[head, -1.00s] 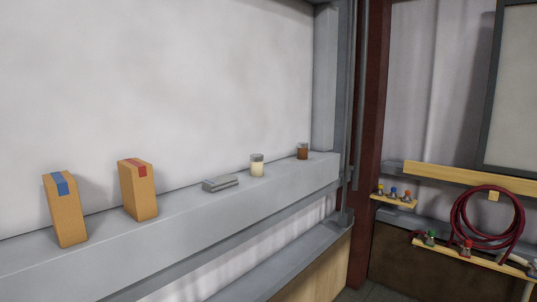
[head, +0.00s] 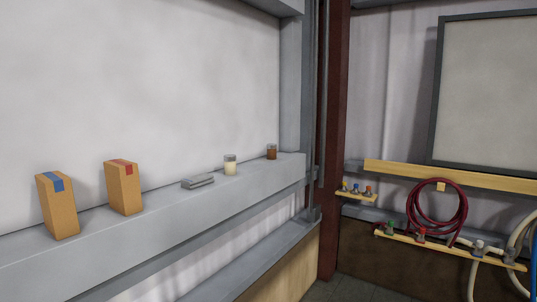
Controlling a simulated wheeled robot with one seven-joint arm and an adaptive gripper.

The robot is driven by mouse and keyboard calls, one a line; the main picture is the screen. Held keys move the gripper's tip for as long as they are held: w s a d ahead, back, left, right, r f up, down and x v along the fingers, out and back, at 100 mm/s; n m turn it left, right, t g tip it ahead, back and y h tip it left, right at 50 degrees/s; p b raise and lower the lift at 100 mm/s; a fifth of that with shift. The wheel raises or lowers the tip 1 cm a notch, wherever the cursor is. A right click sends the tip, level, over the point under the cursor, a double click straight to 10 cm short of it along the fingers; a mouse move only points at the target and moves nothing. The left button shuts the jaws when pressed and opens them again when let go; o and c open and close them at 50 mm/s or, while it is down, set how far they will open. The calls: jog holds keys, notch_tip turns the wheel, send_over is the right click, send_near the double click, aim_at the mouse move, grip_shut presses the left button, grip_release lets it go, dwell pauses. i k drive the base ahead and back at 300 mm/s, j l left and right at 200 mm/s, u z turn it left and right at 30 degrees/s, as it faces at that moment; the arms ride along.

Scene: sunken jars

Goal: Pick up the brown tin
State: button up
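In the head view, a small brown tin or jar (head: 271,152) stands upright at the far right end of a grey ledge, close to the grey upright.
On the same ledge (head: 150,232) stand a pale cream jar (head: 230,166), a flat grey block (head: 198,181), a box with red tape (head: 123,187) and a box with blue tape (head: 57,206). A red hose (head: 437,222) hangs on the right wall above a board with several fittings (head: 450,250).

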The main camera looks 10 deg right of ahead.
aim_at(271, 148)
jog(key=i+j+z, duration=0.15)
jog(key=i, duration=0.45)
jog(key=i+j+z, duration=0.15)
jog(key=i, duration=0.4)
